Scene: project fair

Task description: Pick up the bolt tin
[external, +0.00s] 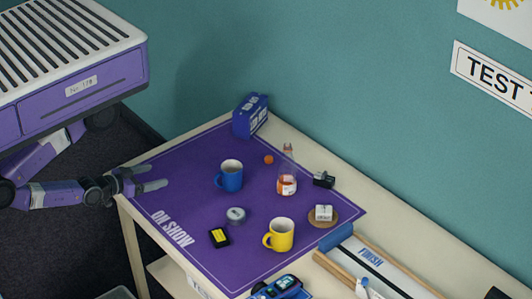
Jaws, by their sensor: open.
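A small round grey tin (236,215) lies flat on the purple mat (190,164), between the blue mug and the yellow mug. It is the only tin-like thing in view, but its label is too small to read. My gripper (155,177) is at the left edge of the mat, with its fingers apart and nothing between them. It points right, towards the mugs, and is well to the left of the tin.
A blue mug (231,178) stands behind the tin, a yellow mug (281,236) to its right, and a black-and-yellow block (219,237) in front. The mat's left part is clear.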

